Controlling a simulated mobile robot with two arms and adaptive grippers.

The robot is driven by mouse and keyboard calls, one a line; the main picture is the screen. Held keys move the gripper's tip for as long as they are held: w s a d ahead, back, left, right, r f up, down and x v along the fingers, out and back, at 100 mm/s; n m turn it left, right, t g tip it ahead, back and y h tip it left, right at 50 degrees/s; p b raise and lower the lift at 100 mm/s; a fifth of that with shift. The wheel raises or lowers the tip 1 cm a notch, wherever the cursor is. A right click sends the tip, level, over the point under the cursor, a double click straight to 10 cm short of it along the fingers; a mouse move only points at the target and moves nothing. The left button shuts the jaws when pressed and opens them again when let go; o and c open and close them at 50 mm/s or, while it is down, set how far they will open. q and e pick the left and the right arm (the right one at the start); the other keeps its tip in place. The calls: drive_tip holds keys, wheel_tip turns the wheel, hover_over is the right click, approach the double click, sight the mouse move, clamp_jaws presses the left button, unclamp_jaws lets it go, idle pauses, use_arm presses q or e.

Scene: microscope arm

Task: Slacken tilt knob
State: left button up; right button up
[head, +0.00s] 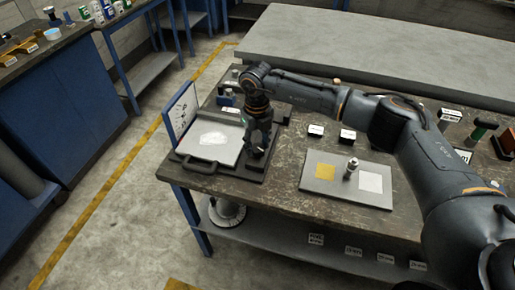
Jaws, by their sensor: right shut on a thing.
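My right gripper (258,150) reaches in from the right and points down at the right side of a dark-based device on the workbench. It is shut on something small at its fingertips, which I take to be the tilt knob. The knob itself is hidden by the fingers and too small to make out. The device has a pale plate (212,143) with a whitish patch on it and a black handle (200,163) at its front. The microscope arm cannot be told apart from my dark gripper here. My left gripper is not in view.
A blue-framed panel (181,112) stands left of the device. The workbench's front edge is close.

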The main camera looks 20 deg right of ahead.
sight(257, 147)
drive_tip(key=shift+n+b, duration=0.95)
drive_tip(key=shift+n, duration=0.55)
drive_tip(key=o, duration=1.1)
drive_tip(key=shift+o, duration=0.2)
wheel_tip(257, 147, up, 12)
drive_tip(key=shift+a, duration=0.1)
